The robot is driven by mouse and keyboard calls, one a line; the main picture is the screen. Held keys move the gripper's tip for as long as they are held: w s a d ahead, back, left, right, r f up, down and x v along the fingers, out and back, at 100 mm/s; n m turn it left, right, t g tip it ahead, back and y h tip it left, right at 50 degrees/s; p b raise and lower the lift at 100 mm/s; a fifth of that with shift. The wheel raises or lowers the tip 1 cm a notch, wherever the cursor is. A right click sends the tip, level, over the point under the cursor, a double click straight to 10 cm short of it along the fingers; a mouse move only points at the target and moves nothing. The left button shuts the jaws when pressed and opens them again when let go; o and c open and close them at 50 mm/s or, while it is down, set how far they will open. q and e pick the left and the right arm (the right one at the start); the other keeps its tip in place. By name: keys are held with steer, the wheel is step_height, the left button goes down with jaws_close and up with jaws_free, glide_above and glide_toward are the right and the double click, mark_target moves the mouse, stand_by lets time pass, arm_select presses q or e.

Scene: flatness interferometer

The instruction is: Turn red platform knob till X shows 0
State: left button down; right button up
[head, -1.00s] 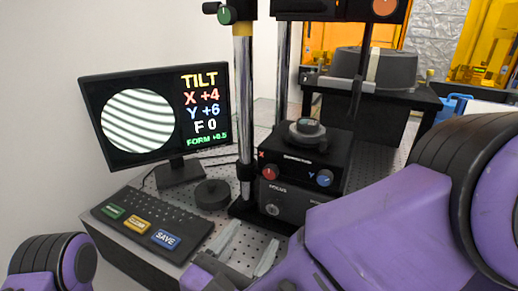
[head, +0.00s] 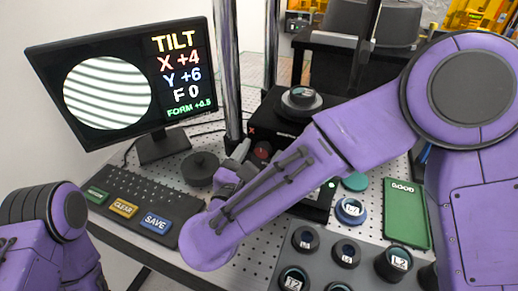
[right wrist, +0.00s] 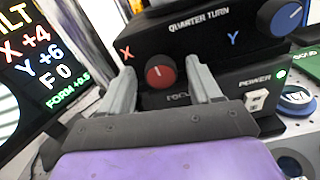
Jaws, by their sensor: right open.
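The red platform knob (right wrist: 160,73) is on the front of a black box (right wrist: 205,35), beside a red X mark. In the head view the knob (head: 262,150) shows partly past my right arm. My right gripper (right wrist: 175,75) is open, its two fingers on either side of the red knob; I cannot tell whether they touch it. The blue Y knob (right wrist: 281,17) is to the right. The monitor (head: 122,77) reads X +4, Y +6, F 0, with curved fringes. My left arm shows at the lower left; its gripper is out of view.
A dark round puck (head: 200,168) and a chrome post (head: 229,70) stand near my right gripper. Several labelled cylinders and a green GOOD tray (head: 405,213) are at the right.

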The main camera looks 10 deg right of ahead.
steer(key=shift+s+r, duration=0.1)
steer(key=shift+s, duration=0.1)
steer(key=shift+w, duration=0.15)
steer(key=c, duration=1)
steer(key=shift+c, duration=0.2)
steer(key=n+b, duration=0.1)
steer(key=n, duration=0.2)
steer(key=shift+n, duration=0.4)
steer(key=shift+a+n, duration=0.1)
steer(key=shift+n, duration=2.4)
